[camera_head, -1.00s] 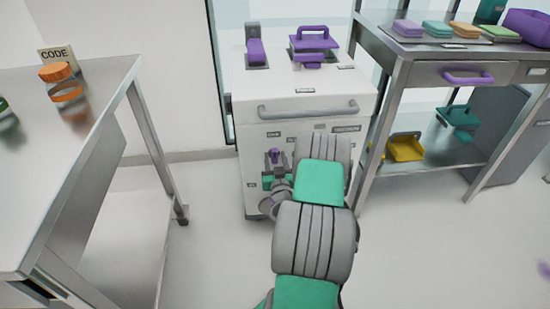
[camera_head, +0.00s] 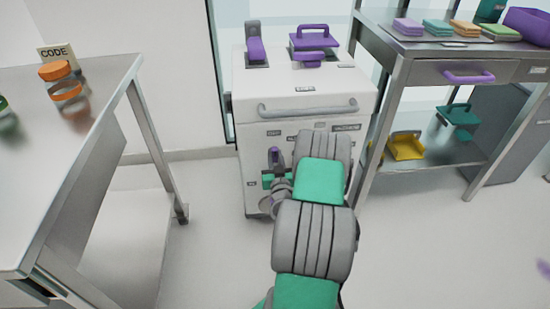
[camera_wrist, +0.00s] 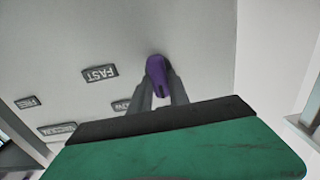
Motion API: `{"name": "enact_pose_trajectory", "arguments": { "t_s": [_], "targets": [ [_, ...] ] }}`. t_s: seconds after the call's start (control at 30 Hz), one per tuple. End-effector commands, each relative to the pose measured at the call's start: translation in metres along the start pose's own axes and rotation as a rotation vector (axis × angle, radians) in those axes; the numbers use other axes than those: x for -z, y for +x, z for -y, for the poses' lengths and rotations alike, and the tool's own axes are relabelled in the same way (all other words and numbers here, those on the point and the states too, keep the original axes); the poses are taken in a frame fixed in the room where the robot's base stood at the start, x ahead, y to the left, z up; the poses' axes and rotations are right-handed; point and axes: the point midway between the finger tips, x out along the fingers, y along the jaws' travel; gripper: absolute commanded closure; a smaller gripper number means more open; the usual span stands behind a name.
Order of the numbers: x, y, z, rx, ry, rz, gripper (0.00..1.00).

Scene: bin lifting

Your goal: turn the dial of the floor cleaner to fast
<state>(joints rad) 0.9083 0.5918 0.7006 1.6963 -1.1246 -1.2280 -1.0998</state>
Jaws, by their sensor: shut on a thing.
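The floor cleaner (camera_head: 300,90) is a white cabinet with a grey front handle, standing between the two tables. Its purple dial (camera_wrist: 158,72) sticks out from the front panel; it also shows in the head view (camera_head: 275,156). My gripper (camera_wrist: 160,98) is shut on the dial, with a grey finger on each side of it. In the head view my gripper (camera_head: 274,172) is low against the front panel, partly hidden by my wrist. A FAST label (camera_wrist: 99,73) lies to the left of the dial in the wrist view. Another label is partly hidden behind a finger.
A metal table (camera_head: 90,95) with orange-lidded jars (camera_head: 62,82) stands at the left. A metal shelf unit (camera_head: 395,75) with coloured pads and a yellow dustpan (camera_head: 405,147) stands at the right. The floor between is clear.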

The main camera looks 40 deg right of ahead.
Motion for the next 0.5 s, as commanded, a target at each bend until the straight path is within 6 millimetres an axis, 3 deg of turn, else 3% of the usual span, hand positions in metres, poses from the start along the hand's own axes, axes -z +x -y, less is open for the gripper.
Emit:
{"name": "enact_pose_trajectory", "arguments": {
  "t_s": [0.27,0.5],
  "targets": [
    [0.0000,0.0001,-0.0001,0.001,0.051,0.000,1.00],
    [-0.0004,0.0001,-0.0014,0.002,0.198,0.000,1.00]
  ]
}}
